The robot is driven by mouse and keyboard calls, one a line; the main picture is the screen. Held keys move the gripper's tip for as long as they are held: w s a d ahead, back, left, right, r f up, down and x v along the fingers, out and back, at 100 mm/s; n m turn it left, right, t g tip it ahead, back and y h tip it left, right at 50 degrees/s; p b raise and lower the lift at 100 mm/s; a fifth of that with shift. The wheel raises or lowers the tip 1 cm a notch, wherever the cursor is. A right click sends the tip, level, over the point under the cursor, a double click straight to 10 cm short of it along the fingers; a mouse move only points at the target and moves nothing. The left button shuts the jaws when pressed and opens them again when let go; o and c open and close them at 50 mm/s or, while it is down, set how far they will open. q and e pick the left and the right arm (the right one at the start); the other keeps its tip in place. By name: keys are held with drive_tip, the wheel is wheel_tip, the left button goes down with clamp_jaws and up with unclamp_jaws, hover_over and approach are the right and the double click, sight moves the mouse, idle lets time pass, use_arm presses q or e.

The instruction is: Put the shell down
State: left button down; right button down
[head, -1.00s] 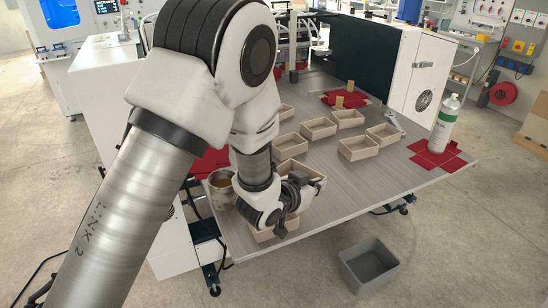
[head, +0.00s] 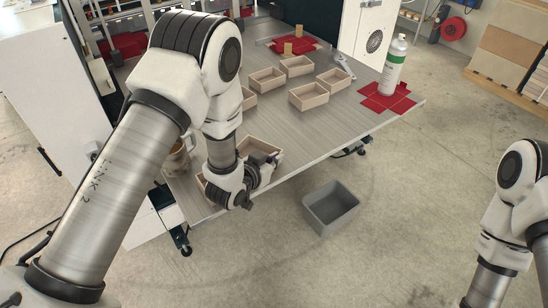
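The shells are open, pale beige boxes. One shell (head: 261,147) is at the table's near edge, just behind my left gripper and partly covered by it. Another pale shell (head: 203,184) shows only as a sliver beside my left wrist.
Several more shells (head: 309,96) stand on the table (head: 330,128). Red cross-shaped sheets (head: 372,100) lie at the right, with a white and green bottle (head: 393,65) on them. A mug-like container (head: 178,160) stands left of my wrist. A grey bin (head: 331,207) is on the floor.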

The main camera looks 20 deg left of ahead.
use_arm(q)
drive_tip(key=shift+f, duration=0.2)
drive_tip(key=c, duration=1.4)
unclamp_jaws()
drive_tip(key=shift+o, duration=0.4)
drive_tip(key=shift+w+d, duration=0.1)
drive_tip(key=shift+w, duration=0.05)
drive_tip(key=shift+r, duration=0.2)
drive_tip(key=b+v, duration=0.2)
drive_tip(key=v, duration=0.6)
drive_tip(key=shift+s, duration=0.25)
drive_tip(key=v, duration=0.3)
drive_tip(key=shift+s+r+p, duration=0.25)
drive_tip(key=shift+r+p, duration=0.05)
drive_tip(key=shift+p, duration=0.1)
